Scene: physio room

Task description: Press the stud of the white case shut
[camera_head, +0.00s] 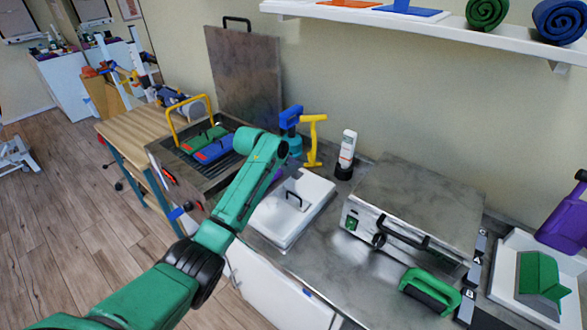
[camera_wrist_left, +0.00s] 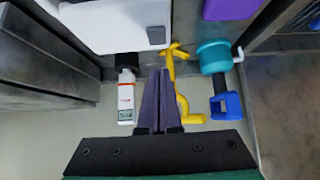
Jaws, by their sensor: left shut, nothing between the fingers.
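The white case (camera_head: 287,212) lies on the steel counter, with a black handle on its top. Its lid looks lowered; I cannot tell whether it is fastened. In the left wrist view the white case (camera_wrist_left: 112,25) fills the upper left, and a small grey stud (camera_wrist_left: 156,36) shows near its corner. My left gripper (camera_wrist_left: 158,72) is shut and empty, its dark fingers pointing toward the case's edge just short of the stud in the picture. In the head view my green left arm passes in front of the case's left side and hides the fingertips. My right gripper is out of view.
A yellow tool (camera_head: 314,140), a blue tool (camera_head: 290,119) and a white bottle (camera_head: 346,150) stand behind the case. A steel box (camera_head: 420,205) stands right of it, and a dark tray (camera_head: 165,160) left. A purple thing (camera_wrist_left: 232,8) is close beside the case.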

